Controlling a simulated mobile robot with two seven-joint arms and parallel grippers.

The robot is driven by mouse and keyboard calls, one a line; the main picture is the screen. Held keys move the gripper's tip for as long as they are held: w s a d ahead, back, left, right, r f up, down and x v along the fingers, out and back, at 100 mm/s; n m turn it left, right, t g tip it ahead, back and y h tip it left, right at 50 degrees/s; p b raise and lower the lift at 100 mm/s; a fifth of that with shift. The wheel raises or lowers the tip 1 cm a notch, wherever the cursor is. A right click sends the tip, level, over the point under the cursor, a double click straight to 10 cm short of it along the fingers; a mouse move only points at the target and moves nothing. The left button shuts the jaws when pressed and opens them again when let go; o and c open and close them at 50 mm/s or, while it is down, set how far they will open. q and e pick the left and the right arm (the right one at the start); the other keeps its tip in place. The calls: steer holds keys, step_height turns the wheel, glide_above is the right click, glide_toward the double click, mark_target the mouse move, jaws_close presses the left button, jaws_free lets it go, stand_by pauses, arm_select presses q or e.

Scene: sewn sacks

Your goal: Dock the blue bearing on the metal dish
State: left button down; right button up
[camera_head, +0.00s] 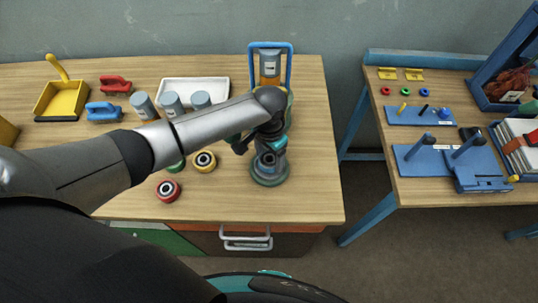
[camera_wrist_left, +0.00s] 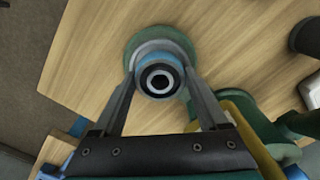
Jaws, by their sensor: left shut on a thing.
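My left gripper (camera_head: 269,150) reaches down over the metal dish (camera_head: 270,182), near the front right of the wooden table. In the left wrist view the gripper (camera_wrist_left: 160,76) is shut on the blue bearing (camera_wrist_left: 158,64), with one finger on each side. The bearing is a blue ring with a dark centre. The round dish (camera_wrist_left: 132,50), greenish at its rim and grey inside, lies behind the bearing in that view. The bearing covers part of the dish. I cannot tell whether the two touch. My right gripper is not in view.
A red bearing (camera_head: 168,190) and a yellow bearing (camera_head: 204,161) lie left of the dish. A green one is partly hidden by my arm. Grey cylinders (camera_head: 172,104) and a white tray (camera_head: 203,86) stand behind. The table's front right corner is clear.

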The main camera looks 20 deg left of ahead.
mark_target(269, 159)
arm_select(q)
steer(key=shift+f+b, duration=0.35)
steer(key=shift+f, duration=0.15)
steer(key=shift+c, duration=0.9)
jaws_free()
step_height(269, 159, up, 6)
steer(key=p, duration=0.7)
steer(key=shift+r+p, duration=0.85)
steer(key=shift+r, duration=0.45)
step_height(269, 159, up, 2)
steer(key=shift+r, duration=0.15)
